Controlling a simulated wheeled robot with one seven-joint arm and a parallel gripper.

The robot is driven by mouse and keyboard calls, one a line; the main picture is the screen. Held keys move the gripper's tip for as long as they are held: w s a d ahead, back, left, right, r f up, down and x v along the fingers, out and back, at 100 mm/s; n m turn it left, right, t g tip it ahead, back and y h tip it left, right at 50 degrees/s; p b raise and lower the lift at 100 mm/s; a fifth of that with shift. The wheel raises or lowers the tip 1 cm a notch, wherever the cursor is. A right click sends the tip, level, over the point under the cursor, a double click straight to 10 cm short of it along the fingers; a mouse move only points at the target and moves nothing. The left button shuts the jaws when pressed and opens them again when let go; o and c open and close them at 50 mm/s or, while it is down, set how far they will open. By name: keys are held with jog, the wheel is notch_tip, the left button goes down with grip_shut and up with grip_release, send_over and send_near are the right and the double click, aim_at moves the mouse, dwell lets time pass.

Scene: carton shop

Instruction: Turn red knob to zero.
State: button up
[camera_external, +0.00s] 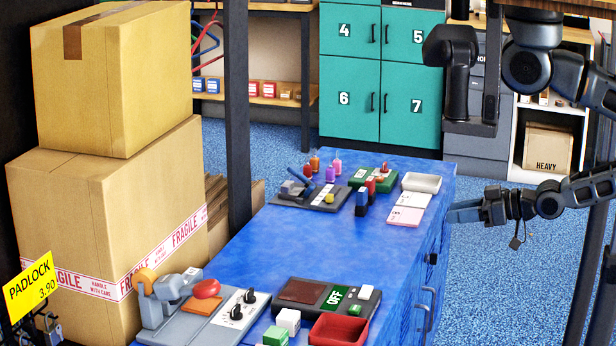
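No red knob with a readable zero mark can be made out. A rounded red part (206,288) sits above an orange plate on the grey device (178,322) at the front left of the blue table. Two black knobs (236,312) stand on that device's white plate. Smaller red parts (371,186) show on the green-based device (355,178) at the far end; I cannot tell their shape. My gripper (452,211) points left at the table's right edge, near the far end and apart from these devices. Its fingers show edge-on, so their opening is unclear.
The blue table (285,240) is clear in its middle. A dark panel marked OFF (320,296), a red tray (338,331) and small blocks (288,320) stand at the front. A white tray (421,182) and cards (406,214) lie far right. A dark post (237,120) rises at left.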

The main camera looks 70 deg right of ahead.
jog(key=w+d+f+h+b, duration=0.2)
jog(key=w+d+f, duration=0.45)
jog(key=w, duration=0.35)
jog(key=m+g+h+b, duration=0.3)
jog(key=m+g+b, duration=1.1)
jog(key=m, duration=0.4)
send_near(384, 164)
jog(key=shift+g+y, duration=0.3)
jog(key=shift+g, duration=0.1)
jog(key=shift+w+d+b+x, duration=0.1)
jog(key=shift+x, duration=1.3)
jog(key=shift+w+d+b+x, duration=0.1)
jog(key=shift+w+x, duration=0.05)
jog(key=shift+x, duration=1.25)
jog(key=shift+w+d+b+x, duration=0.1)
jog(key=shift+d+x, duration=0.05)
jog(key=shift+x, duration=1.25)
jog(key=shift+r, duration=0.15)
jog(key=shift+c, duration=0.2)
grip_shut()
